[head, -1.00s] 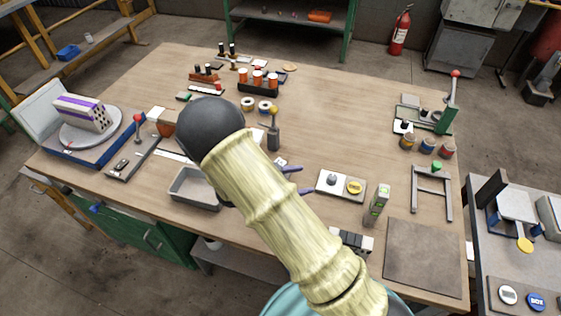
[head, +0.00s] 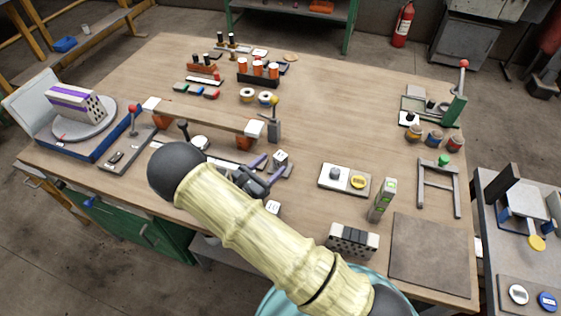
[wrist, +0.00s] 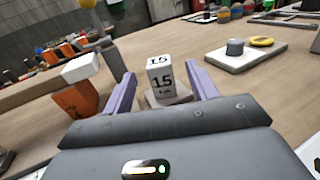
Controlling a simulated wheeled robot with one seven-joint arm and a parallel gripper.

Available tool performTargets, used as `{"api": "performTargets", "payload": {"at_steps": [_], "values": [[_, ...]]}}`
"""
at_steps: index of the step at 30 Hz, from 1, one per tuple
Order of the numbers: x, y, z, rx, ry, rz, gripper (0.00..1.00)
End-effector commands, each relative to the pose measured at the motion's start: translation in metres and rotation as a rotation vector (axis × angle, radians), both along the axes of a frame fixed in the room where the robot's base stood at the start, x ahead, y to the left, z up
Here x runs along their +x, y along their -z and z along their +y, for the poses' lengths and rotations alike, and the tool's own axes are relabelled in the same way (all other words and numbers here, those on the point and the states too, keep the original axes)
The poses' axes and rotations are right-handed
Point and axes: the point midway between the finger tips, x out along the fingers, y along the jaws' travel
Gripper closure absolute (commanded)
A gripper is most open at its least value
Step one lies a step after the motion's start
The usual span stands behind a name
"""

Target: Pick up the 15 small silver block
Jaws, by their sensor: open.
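The small silver block (wrist: 160,76) has "15" printed on its top and front face. In the wrist view it stands upright on a low pale base, ahead of my gripper. In the head view the block (head: 281,156) is just beyond the fingertips. My gripper (head: 273,167) is open, with its two purple fingers pointing toward the block. In the wrist view one finger shows on each side of the block, with gaps between; how far the tips reach along it is hard to tell. Nothing is held.
An orange support with a white top (wrist: 78,80) stands close left of the fingers. A yellow-knobbed post (head: 274,122) stands behind the block. A white plate with a weight and yellow disc (head: 345,180) lies to the right, with clear table between. Another pale block (head: 273,207) is nearer.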

Motion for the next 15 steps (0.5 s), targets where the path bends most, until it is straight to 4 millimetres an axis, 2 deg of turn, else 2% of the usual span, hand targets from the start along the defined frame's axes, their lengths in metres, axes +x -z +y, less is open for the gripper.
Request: {"api": "performTargets", "payload": {"at_steps": [5, 15], "values": [[0.012, 0.0, -0.013, 0.0, 0.001, 0.0, 0.42], [0.015, 0.001, -0.014, 0.0, 0.0, 0.0, 0.42]]}}
